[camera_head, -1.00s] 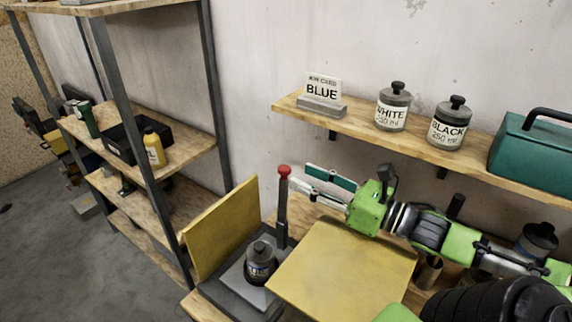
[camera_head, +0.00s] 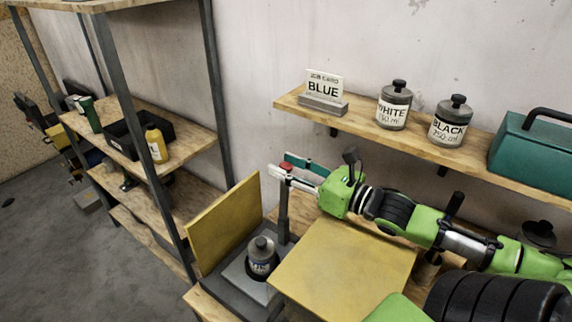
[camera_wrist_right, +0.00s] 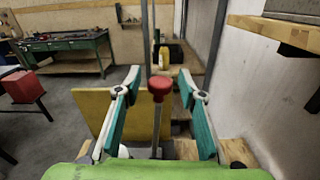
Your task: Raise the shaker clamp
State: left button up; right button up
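The shaker clamp shows as a dark upright post (camera_head: 283,215) with a red knob (camera_head: 286,166) on top. A dark jar (camera_head: 262,256) with a label stands beside the post on the grey shaker base (camera_head: 232,272). My right gripper (camera_head: 283,167) is at the height of the knob, its fingers on either side of it. In the right wrist view the red knob (camera_wrist_right: 160,86) sits between the open teal-padded fingers (camera_wrist_right: 160,78), with a visible gap on each side. My left gripper is not in view.
Yellow panels flank the jar: one upright (camera_head: 225,225) at left, one (camera_head: 345,265) at right. A wall shelf (camera_head: 420,150) above holds a BLUE job card (camera_head: 322,90), WHITE (camera_head: 393,105) and BLACK (camera_head: 450,122) jars, and a green toolbox (camera_head: 535,150). A rack (camera_head: 160,190) stands left.

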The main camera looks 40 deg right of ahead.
jog(key=shift+w, duration=0.25)
jog(key=shift+a, duration=0.1)
grip_shut()
